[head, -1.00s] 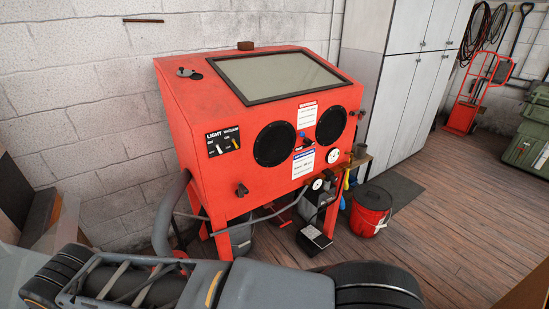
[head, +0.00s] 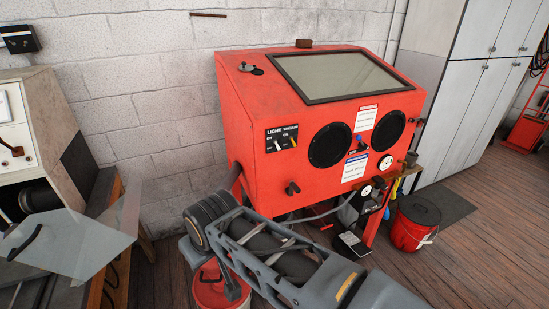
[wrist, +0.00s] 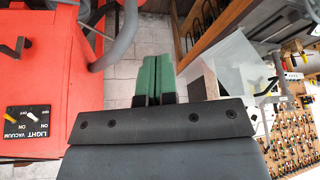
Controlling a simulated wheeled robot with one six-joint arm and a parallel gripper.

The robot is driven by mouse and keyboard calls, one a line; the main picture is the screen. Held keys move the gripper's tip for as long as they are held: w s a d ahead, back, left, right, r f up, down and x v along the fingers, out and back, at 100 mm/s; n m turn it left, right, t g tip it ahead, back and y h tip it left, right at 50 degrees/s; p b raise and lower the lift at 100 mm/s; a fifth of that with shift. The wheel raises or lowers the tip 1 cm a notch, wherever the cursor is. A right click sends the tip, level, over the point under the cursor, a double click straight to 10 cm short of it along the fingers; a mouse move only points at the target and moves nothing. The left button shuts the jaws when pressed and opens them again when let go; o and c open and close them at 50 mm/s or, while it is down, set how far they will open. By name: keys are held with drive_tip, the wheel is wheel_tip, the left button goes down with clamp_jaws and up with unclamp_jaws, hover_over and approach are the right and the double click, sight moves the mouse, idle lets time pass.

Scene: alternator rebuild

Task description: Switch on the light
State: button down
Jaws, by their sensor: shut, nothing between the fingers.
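The red blasting cabinet (head: 245,110) stands against the wall in the head view. Its black switch panel (head: 283,154) is on the left of its front face. The LIGHT switch (head: 277,146) is a white toggle, left of the yellow VACUUM toggle (head: 293,142). In the wrist view the panel appears upside down at lower left, with the white LIGHT toggle (wrist: 35,116) showing. My gripper (wrist: 152,57) has green fingers that are shut and empty. They point away from the panel, off to its side, and touch nothing. The head view does not show the fingers clearly.
A pale machine with a clear shield (head: 80,240) stands at the left of the head view. A red bucket (head: 415,222) is on the floor at right, before grey lockers (head: 462,90). A pegboard of tools (wrist: 288,125) shows in the wrist view.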

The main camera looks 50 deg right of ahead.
drive_tip(key=w+d+f+n+t+h+b, duration=0.25)
drive_tip(key=w+d+t+b, duration=0.35)
drive_tip(key=w, duration=0.6)
drive_tip(key=w+d+f+n+t+h+b, duration=0.1)
drive_tip(key=w+d+n+t+h+b, duration=0.3)
drive_tip(key=w+d, duration=0.55)
drive_tip(key=s+d+f+m+g+h+b, duration=0.1)
drive_tip(key=s+d+f+g+h+b, duration=0.1)
drive_tip(key=d+h, duration=0.4)
drive_tip(key=s+d+f+m+g+h+b, duration=0.1)
drive_tip(key=d+f+g+h+b, duration=0.4)
drive_tip(key=h, duration=0.7)
drive_tip(key=shift+s+d, duration=0.65)
drive_tip(key=shift+d, duration=0.2)
drive_tip(key=shift+r, duration=0.1)
